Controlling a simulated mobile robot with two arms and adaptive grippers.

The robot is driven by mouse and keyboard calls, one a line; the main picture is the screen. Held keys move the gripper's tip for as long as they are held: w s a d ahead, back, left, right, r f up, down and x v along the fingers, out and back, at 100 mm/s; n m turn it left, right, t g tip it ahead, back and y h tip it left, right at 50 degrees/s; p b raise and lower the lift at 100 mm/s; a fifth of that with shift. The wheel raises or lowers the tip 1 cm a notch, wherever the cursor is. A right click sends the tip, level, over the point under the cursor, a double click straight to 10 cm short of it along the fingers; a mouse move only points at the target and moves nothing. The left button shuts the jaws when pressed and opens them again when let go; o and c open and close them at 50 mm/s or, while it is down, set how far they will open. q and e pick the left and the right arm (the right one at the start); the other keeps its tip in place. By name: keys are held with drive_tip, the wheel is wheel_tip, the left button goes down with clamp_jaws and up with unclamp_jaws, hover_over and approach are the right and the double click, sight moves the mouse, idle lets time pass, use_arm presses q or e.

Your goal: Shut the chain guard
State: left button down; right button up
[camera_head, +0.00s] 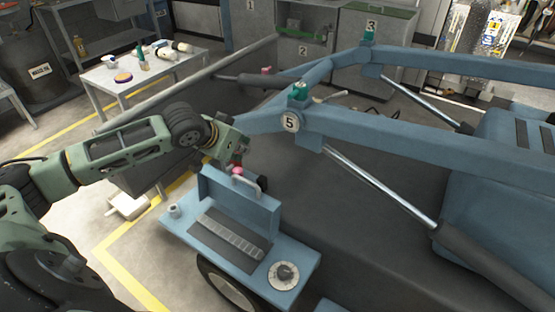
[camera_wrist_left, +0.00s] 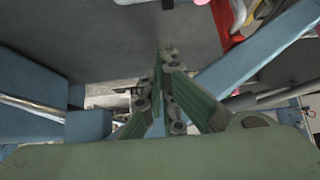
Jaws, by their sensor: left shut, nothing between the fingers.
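The chain guard (camera_head: 240,204) is a blue hinged cover with a grey handle (camera_head: 262,184) near its top right. It stands raised at the back of a blue housing (camera_head: 188,231), leaving a grey chain strip (camera_head: 228,232) exposed in a dark recess. My left gripper (camera_head: 238,168) is just behind and above the guard's top edge, beside a small pink-red part. I cannot tell whether it touches the guard. In the left wrist view my left gripper (camera_wrist_left: 167,54) has its fingers together, with nothing between them. My right gripper is out of view.
A round dial (camera_head: 285,274) sits on the housing's front right corner, and a small grey knob (camera_head: 174,211) on its left. A blue frame bar with a number 5 tag (camera_head: 291,121) runs close behind the gripper. A white table (camera_head: 143,70) stands far left.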

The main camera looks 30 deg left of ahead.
use_arm(q)
drive_tip(key=x, duration=1)
drive_tip(key=s, duration=0.1)
drive_tip(key=s+f, duration=0.1)
drive_tip(key=s, duration=0.1)
drive_tip(key=s+a+p, duration=0.1)
drive_tip(key=shift+s+f, duration=0.15)
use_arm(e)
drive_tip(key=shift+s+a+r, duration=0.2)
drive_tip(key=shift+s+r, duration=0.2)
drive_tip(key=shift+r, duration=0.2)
use_arm(q)
drive_tip(key=shift+s, duration=0.1)
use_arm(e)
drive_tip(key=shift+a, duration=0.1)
